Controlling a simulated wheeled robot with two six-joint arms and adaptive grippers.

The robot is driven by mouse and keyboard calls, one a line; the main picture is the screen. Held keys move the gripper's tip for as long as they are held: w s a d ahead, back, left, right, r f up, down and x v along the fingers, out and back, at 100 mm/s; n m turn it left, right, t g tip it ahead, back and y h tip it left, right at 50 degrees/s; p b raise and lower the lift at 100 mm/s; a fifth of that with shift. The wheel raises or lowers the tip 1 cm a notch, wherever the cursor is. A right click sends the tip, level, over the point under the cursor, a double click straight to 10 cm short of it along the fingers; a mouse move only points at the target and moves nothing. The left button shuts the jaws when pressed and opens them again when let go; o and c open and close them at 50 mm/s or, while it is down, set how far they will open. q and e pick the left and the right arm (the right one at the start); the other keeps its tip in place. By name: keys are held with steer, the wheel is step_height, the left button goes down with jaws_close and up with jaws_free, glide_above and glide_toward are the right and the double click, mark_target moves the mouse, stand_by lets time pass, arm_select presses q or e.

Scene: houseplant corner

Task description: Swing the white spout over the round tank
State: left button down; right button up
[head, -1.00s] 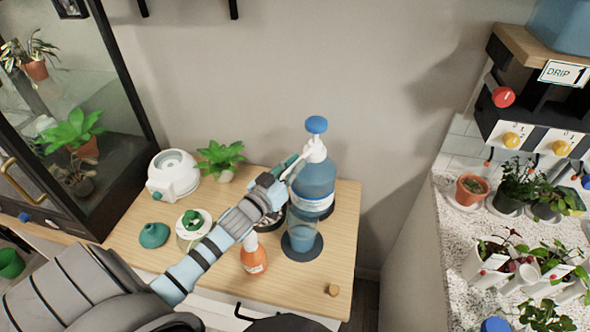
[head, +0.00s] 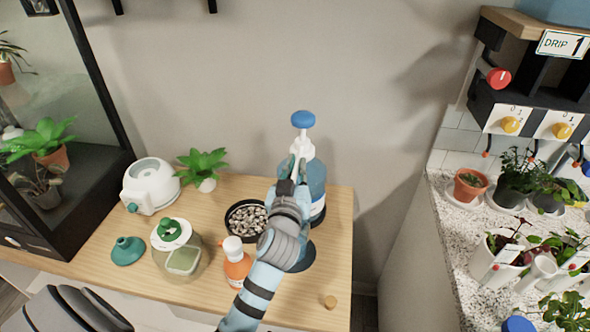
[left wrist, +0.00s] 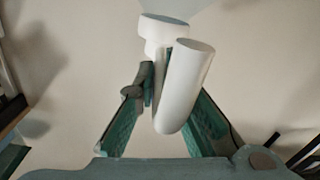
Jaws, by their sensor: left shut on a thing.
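The white spout (head: 299,152) is on the pump head of a large blue bottle (head: 317,180) with a blue knob (head: 302,119). My left gripper (head: 293,178) is at the spout, its fingers on both sides of it. In the left wrist view the white tube (left wrist: 185,85) stands between the fingers of the left gripper (left wrist: 166,110). The spout points toward the front of the table. The round tank in front of the bottle is hidden behind my left gripper and wrist; part of its dark round mat (head: 308,262) shows. My right gripper is not in view.
An orange spray bottle (head: 237,266) and a dark dish of pebbles (head: 236,207) stand close left of my arm. A clear vessel with a green knob (head: 180,262), a teal funnel (head: 128,251) and a white appliance (head: 150,190) are further left. A cork (head: 330,301) lies at the front right.

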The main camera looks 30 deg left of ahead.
mark_target(297, 166)
arm_select(q)
steer(key=c, duration=1.7)
jaws_free()
steer(key=shift+d, duration=0.1)
steer(key=shift+o, duration=0.2)
steer(key=shift+r, duration=0.3)
step_height(297, 166, up, 9)
steer(key=shift+r, duration=0.15)
